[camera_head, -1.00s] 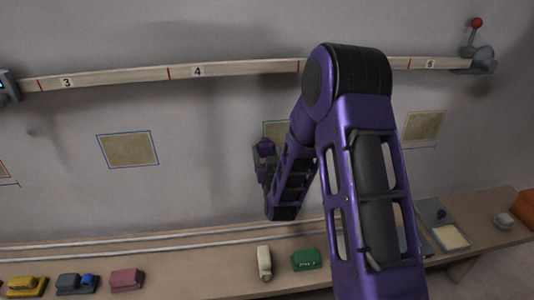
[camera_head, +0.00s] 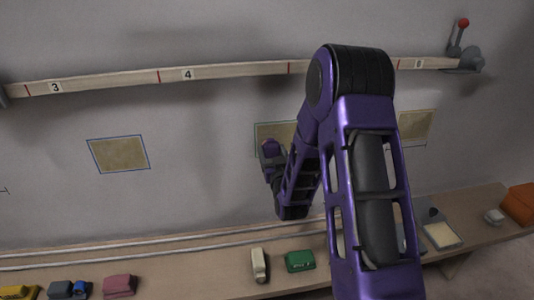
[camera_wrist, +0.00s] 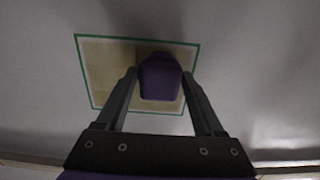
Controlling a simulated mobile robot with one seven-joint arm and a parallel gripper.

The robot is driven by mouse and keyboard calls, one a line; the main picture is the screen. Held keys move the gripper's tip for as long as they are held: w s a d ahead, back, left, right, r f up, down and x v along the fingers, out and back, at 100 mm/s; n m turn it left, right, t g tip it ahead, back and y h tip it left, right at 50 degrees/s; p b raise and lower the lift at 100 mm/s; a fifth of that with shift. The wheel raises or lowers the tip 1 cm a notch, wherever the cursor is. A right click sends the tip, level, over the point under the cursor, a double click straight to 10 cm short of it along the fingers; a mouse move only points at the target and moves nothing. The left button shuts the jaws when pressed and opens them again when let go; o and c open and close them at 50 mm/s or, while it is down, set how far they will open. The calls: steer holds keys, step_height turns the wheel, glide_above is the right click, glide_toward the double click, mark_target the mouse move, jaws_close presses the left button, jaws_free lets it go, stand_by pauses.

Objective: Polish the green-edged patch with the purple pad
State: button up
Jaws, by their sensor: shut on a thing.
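My gripper (camera_wrist: 160,88) is shut on the purple pad (camera_wrist: 160,77), which sits between its two fingers. In the wrist view the pad lies in front of the green-edged patch (camera_wrist: 103,75), a tan rectangle on the grey wall, and covers its middle and right part. I cannot tell whether the pad touches the patch. In the head view the patch (camera_head: 275,132) is partly hidden by my arm, and the pad (camera_head: 271,145) shows at its lower edge.
A blue-edged patch (camera_head: 118,154) is to the left and another tan patch (camera_head: 416,126) to the right. A numbered rail (camera_head: 225,72) runs above. The shelf (camera_head: 200,262) below holds a cream block (camera_head: 259,265), a green block (camera_head: 299,261) and a tray (camera_head: 441,236).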

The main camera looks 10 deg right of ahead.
mark_target(266, 133)
steer(key=shift+d, duration=5.4)
steer(key=shift+a+r, duration=0.35)
steer(key=shift+a, duration=1.2)
steer(key=shift+a+r, duration=0.35)
steer(key=shift+a, duration=1.25)
steer(key=shift+a+r, duration=0.35)
steer(key=shift+a, duration=4.1)
steer(key=shift+w+d+r+p, duration=0.1)
steer(key=shift+r+p, duration=0.25)
steer(key=shift+r, duration=0.75)
steer(key=shift+d+b, duration=0.45)
steer(key=shift+d, duration=0.25)
steer(key=shift+d+r, duration=0.1)
steer(key=shift+d, duration=2.35)
steer(key=d, duration=0.6)
